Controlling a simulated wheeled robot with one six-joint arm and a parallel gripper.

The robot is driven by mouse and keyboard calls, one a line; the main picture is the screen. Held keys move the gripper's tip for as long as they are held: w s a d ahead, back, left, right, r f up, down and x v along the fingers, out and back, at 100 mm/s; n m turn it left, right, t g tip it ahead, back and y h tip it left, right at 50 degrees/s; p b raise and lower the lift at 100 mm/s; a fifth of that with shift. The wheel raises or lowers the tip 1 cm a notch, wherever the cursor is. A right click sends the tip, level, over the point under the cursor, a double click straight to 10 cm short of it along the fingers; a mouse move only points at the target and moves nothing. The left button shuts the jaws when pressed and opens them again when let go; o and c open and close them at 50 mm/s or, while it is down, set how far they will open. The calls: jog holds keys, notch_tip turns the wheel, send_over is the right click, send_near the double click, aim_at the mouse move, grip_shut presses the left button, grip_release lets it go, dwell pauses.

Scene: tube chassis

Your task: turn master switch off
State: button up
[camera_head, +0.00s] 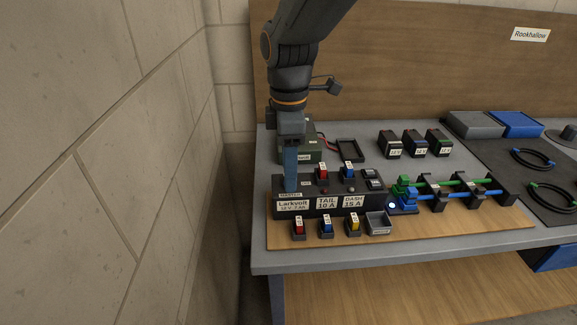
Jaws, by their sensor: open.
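A black switch panel (308,208) stands on a wooden board at the left of the bench. It bears labels reading Larkvolt, TAIL 10 A and DASH 15 A, and a small MASTER label (290,195) at its left end. My gripper (290,186) points down at that left end, just behind the MASTER label. One blue finger shows; the other is hidden. It is open, with nothing seen in it. The master switch itself is hidden behind the finger, so its position cannot be told. I cannot tell whether the finger touches the panel.
Red (322,171) and blue (348,169) fuses stand on the panel. Several fuses and a small grey bin (379,223) sit in front. A green battery (297,147) is close behind my gripper. Green and blue tubes (460,187) run to the right. A block wall (120,150) rises at left.

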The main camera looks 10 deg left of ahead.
jog(key=shift+f, duration=0.2)
jog(key=c, duration=1.1)
jog(key=shift+o, duration=0.2)
